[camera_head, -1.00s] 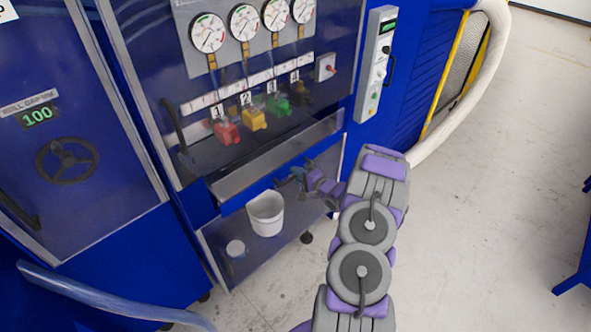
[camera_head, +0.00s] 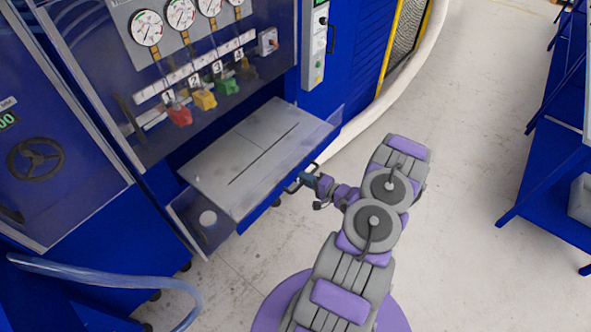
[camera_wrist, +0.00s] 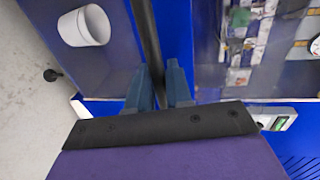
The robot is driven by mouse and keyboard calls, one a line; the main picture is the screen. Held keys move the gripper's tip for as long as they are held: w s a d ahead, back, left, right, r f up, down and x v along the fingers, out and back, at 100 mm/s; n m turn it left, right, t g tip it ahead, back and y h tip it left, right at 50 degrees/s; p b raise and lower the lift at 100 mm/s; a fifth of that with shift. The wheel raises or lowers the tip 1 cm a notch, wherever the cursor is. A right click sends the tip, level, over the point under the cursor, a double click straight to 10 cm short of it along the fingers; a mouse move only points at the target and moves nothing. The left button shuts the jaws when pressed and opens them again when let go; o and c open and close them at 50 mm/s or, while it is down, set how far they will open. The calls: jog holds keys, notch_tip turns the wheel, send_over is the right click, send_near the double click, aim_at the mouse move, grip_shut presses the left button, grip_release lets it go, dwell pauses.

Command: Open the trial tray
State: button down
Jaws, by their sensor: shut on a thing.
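The trial tray (camera_head: 222,178) is a flat grey plate with thin dark slots, sticking out of the blue machine below the colored valves. A see-through front panel (camera_head: 265,187) runs along its outer edge. A black bar handle (camera_head: 290,190) is on that front side. My gripper (camera_head: 305,178) is shut on the handle, which shows as a dark bar (camera_wrist: 147,42) between the blue fingers (camera_wrist: 160,82) in the wrist view. The wrist view also shows a white bucket (camera_wrist: 84,26) behind a clear panel at upper left.
Red (camera_head: 180,115), yellow (camera_head: 205,99) and green (camera_head: 228,86) valves sit above the tray, under round gauges (camera_head: 147,27). A blue hose (camera_head: 105,280) curves at lower left. The floor (camera_head: 440,150) right of my arm is clear up to a blue bench (camera_head: 555,185).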

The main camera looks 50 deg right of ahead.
jog(key=shift+s+f, duration=0.2)
jog(key=shift+s, duration=0.55)
jog(key=c, duration=1.2)
grip_release()
jog(key=shift+w, duration=0.1)
jog(key=shift+d+r, duration=0.1)
jog(key=v, duration=1.7)
jog(key=shift+s+p, duration=0.2)
jog(key=shift+p, duration=0.1)
